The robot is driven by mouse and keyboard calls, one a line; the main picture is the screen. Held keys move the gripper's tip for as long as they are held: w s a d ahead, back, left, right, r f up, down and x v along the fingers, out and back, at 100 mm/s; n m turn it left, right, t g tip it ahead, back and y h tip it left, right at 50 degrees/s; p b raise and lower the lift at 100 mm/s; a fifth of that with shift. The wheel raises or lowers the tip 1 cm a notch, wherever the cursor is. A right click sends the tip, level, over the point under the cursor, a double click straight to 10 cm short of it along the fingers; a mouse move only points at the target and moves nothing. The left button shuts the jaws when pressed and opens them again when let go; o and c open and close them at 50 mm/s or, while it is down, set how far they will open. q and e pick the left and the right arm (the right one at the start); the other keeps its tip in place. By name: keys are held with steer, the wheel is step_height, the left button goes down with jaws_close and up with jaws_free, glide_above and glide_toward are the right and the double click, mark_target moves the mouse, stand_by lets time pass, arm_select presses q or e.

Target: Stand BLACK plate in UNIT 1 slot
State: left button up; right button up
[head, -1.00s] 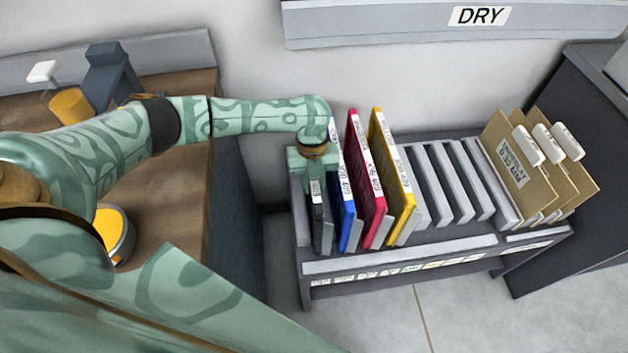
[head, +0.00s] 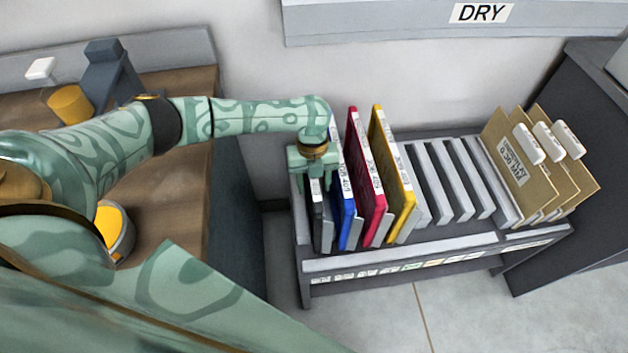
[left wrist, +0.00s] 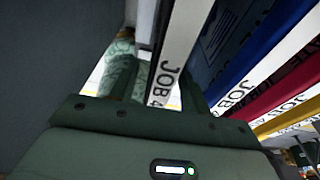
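The black plate (head: 317,212) stands upright in the leftmost slot of the grey rack (head: 400,260) in the head view. Its white label strip faces up. In the left wrist view the black plate's label (left wrist: 170,62) reads "JOB" and part of a number. My left gripper (head: 316,184) is directly above the plate, pointing down. Its fingers are apart, one on each side of the plate's top edge, and look clear of it. The plate's lower part is hidden by the slot walls. My right gripper is not in view.
Blue (head: 345,205), red (head: 368,180) and yellow (head: 393,165) plates stand close to the right. Empty slots (head: 455,180) follow, then tan folders (head: 520,165). A wooden counter (head: 165,200) is at left, and a shelf marked DRY (head: 440,25) hangs above.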

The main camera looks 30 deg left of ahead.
arm_select(q)
steer(key=shift+r, duration=0.1)
step_height(320, 180, up, 16)
steer(key=w+a+p, duration=0.2)
steer(key=p, duration=0.3)
steer(key=shift+w, duration=0.3)
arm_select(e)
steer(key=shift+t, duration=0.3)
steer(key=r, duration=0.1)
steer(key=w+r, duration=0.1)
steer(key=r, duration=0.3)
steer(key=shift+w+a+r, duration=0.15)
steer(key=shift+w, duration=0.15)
arm_select(q)
steer(key=shift+p, duration=0.35)
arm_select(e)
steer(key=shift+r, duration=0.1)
arm_select(q)
step_height(320, 180, up, 5)
steer(key=p, duration=0.5)
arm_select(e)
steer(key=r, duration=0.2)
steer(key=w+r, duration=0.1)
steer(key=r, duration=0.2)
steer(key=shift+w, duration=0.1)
arm_select(q)
steer(key=shift+d+f, duration=0.1)
steer(key=shift+f, duration=0.1)
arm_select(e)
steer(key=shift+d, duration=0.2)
